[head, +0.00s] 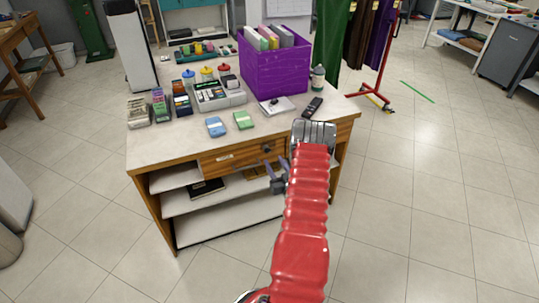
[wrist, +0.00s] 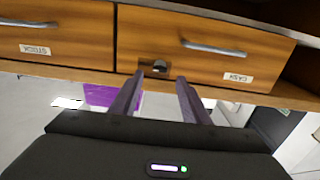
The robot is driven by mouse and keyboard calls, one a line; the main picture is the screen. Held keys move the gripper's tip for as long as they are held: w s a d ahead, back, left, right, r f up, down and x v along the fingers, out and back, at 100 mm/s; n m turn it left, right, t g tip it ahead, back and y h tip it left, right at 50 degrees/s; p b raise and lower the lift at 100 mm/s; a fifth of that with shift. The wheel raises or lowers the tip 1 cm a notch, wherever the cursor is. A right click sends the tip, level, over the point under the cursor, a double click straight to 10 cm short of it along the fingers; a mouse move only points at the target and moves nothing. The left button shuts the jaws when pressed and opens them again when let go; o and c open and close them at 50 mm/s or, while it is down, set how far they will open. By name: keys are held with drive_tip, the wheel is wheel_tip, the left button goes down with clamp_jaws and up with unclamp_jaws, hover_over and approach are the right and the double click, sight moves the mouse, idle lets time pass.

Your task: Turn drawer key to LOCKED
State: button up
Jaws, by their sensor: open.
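The drawer key (wrist: 160,66) is a small dark grey piece in a lock on the wooden drawer front labelled CASH (wrist: 205,65), near the drawer's edge. It also shows as a dark spot on the counter front in the head view (head: 267,149). My gripper (wrist: 160,78) is open and empty, its two dark fingers pointing at the drawer with the key between and just beyond their tips. In the head view my gripper (head: 276,169) is in front of the counter, just below the key. I cannot read any lock marking or the key's exact turn.
A drawer labelled STOCK (wrist: 50,40) sits beside the CASH drawer. Open shelves (head: 215,196) lie below.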

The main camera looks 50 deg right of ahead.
sight(267, 150)
drive_tip(key=x, duration=0.6)
drive_tip(key=shift+w+d, duration=0.1)
drive_tip(key=shift+w, duration=0.1)
drive_tip(key=shift+c, duration=0.2)
drive_tip(key=c, duration=1)
